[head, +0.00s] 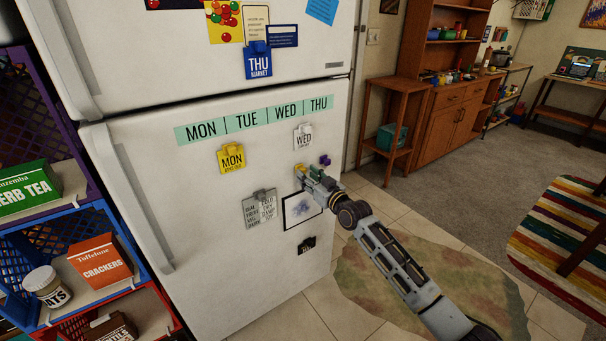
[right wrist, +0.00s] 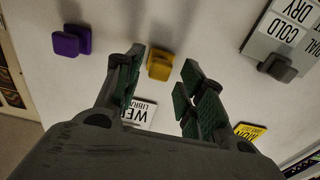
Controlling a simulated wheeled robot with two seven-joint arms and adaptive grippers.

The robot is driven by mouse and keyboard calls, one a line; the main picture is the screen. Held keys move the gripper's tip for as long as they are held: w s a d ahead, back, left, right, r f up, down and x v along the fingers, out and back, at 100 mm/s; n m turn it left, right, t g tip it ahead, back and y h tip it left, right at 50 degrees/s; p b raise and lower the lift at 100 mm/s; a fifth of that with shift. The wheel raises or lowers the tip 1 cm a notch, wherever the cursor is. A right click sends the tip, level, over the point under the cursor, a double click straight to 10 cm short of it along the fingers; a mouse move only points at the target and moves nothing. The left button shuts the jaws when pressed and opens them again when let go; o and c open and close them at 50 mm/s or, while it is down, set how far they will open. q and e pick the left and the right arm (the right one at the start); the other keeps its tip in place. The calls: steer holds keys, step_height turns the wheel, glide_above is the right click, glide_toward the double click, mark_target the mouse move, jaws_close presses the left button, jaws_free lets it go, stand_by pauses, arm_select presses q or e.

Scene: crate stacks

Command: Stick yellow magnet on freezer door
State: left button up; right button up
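The yellow magnet (head: 299,169) is on the white lower door (head: 200,235), below the WED card; only part of it shows past my right gripper. My right gripper (head: 308,174) is at the door. In the right wrist view the yellow magnet (right wrist: 160,66) sits between the green-padded fingers (right wrist: 162,72) near their tips. The fingers are apart, with a gap on each side of the magnet. The freezer door (head: 190,55) is the upper white door, with a handle at its left. My left gripper is not in view.
A purple magnet (head: 325,160) sits close by. The WED card (head: 303,137), MON card (head: 231,158), a grey word sheet (head: 259,208) and a framed picture (head: 302,209) are on the lower door. The THU card (head: 258,62) and papers occupy the upper door's right. Crates (head: 62,218) stand left.

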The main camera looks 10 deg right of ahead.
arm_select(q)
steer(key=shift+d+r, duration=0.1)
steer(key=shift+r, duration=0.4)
arm_select(e)
steer(key=shift+x, duration=0.8)
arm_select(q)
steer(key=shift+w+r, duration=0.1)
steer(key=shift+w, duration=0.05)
arm_select(e)
steer(key=c, duration=0.7)
steer(key=shift+s, duration=0.1)
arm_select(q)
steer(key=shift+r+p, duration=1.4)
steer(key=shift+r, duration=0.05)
arm_select(e)
steer(key=shift+v, duration=2.4)
